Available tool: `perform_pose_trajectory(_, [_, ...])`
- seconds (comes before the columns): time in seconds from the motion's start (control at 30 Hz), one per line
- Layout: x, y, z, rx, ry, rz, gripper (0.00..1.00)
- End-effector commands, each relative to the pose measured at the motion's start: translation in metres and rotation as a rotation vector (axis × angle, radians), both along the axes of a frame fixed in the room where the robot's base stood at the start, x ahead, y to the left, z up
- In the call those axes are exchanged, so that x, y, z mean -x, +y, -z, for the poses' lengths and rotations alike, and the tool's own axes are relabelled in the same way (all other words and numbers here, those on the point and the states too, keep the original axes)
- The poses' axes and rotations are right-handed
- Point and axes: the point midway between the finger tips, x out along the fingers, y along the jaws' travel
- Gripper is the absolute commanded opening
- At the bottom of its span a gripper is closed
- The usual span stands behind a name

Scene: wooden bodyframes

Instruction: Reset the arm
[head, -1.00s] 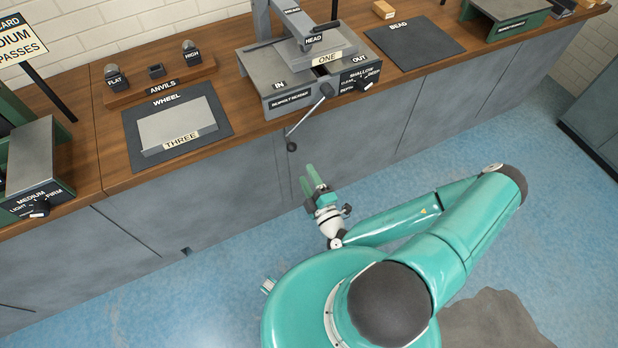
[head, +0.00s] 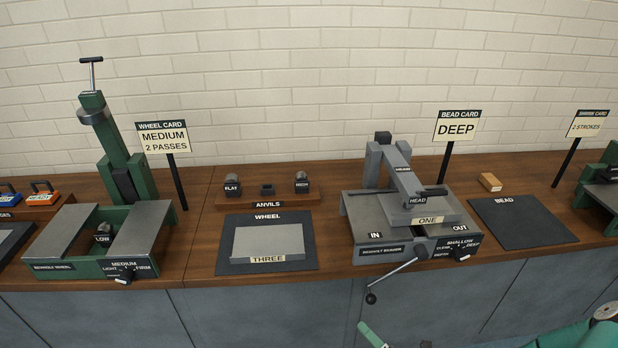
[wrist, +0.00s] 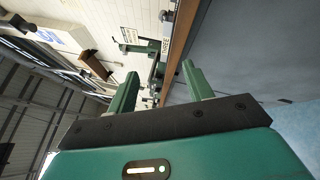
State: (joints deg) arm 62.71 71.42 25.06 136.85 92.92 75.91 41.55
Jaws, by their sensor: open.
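My gripper (wrist: 160,88) is open in the wrist view, with its two green fingers apart and nothing between them. In the head view only a green fingertip (head: 372,335) shows at the bottom edge, in front of the bench cabinets and below the bench top. A piece of my green arm shows at the bottom right corner of the head view. The rest of my arm is out of the head view.
A wooden bench (head: 200,262) runs across. It bears a green wheel machine (head: 130,235), a grey block marked THREE (head: 268,242) on the WHEEL mat (head: 230,222), and a bead machine (head: 380,240) holding block ONE (head: 425,219). Its crank handle (head: 390,282) juts out front. The BEAD mat (head: 520,225) is empty.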

Motion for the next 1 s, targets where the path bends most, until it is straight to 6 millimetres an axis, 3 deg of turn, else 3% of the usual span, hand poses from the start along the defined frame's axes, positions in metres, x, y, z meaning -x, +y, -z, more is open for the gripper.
perform_pose_trajectory(0.23, [0.021,0.025,-0.033,0.360,-0.229,-0.323,0.51])
perform_pose_trajectory(0.5, [0.049,0.039,-0.062,0.716,-0.508,-0.663,0.51])
perform_pose_trajectory(1.0, [0.085,0.031,-0.123,1.316,-1.101,-1.247,0.51])
